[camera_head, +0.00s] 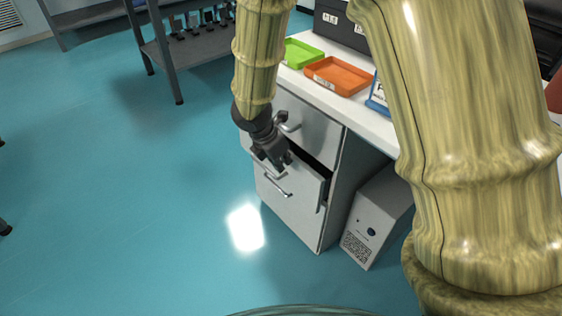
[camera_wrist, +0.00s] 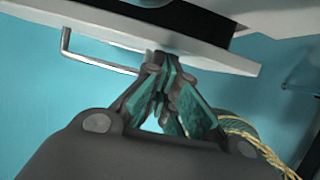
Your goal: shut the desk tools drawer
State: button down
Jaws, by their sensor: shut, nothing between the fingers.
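The drawer unit (camera_head: 340,195) under the white desk has one drawer standing partly open. The open drawer's front (camera_head: 308,186) is pale grey, and a dark gap shows behind its top edge. In the wrist view its front panel (camera_wrist: 215,57) runs slantwise across the top, with a bent metal handle (camera_wrist: 95,62) at left. My gripper (camera_head: 284,164) is at the outer side of this front, to the right of the handle in the wrist view. Its shut, empty fingertips (camera_wrist: 165,68) are at the panel; I cannot tell whether they touch.
A closed drawer with a handle (camera_head: 290,127) is above the open one. A white box (camera_head: 375,222) stands on the floor at right. Green (camera_head: 303,54) and orange (camera_head: 338,75) trays lie on the desk.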

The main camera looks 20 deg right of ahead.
jog(key=shift+d+r, duration=0.1)
jog(key=shift+w+d+p, duration=0.25)
jog(key=shift+d+p, duration=0.3)
jog(key=shift+d, duration=0.05)
jog(key=shift+w+d+p, duration=0.25)
jog(key=shift+d+p, duration=0.25)
jog(key=shift+d, duration=0.05)
